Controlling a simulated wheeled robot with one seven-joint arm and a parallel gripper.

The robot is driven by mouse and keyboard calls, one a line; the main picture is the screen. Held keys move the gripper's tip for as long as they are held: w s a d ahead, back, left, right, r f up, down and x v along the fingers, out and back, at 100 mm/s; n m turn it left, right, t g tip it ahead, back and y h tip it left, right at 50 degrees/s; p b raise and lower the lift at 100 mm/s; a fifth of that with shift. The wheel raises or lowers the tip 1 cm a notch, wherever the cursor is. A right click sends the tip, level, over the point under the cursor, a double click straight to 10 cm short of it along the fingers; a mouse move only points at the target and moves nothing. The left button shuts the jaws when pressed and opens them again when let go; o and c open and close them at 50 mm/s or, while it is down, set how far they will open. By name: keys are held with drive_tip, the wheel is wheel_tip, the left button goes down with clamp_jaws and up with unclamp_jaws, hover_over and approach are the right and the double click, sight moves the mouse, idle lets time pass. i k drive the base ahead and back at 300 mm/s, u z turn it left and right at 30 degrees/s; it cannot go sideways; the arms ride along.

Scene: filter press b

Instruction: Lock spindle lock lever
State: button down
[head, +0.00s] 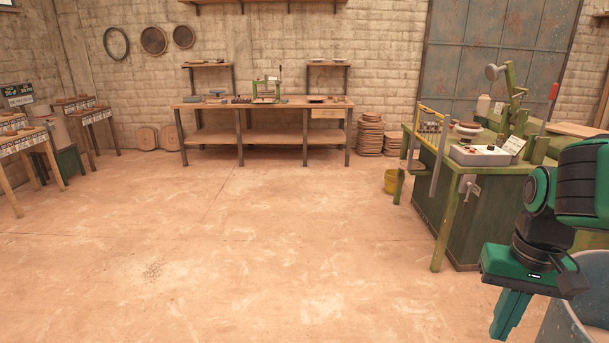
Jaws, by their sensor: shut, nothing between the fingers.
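The green machine bench (443,203) stands at the right. A long upright lever with a red handle (553,92) rises at its right side. A small grey metal lever or latch (468,186) is mounted on the bench's near corner. I cannot tell which of these, if either, is the spindle lock lever. My gripper (506,325) is at the lower right, pointing down, shut and empty. It is in front of the bench and apart from both levers in the picture.
A blue-grey barrel (573,320) stands at the lower right, close to my gripper. A yellow bucket (391,181) sits by the bench. A long wooden workbench (262,104) lines the back wall; small tables (22,142) stand at left. The middle floor is clear.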

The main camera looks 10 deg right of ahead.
sight(469, 184)
drive_tip(key=z, duration=0.1)
drive_tip(key=i, duration=1.15)
drive_tip(key=z, duration=0.4)
drive_tip(key=i, duration=1.1)
drive_tip(key=z, duration=0.7)
drive_tip(key=i, duration=1.65)
drive_tip(key=z, duration=0.4)
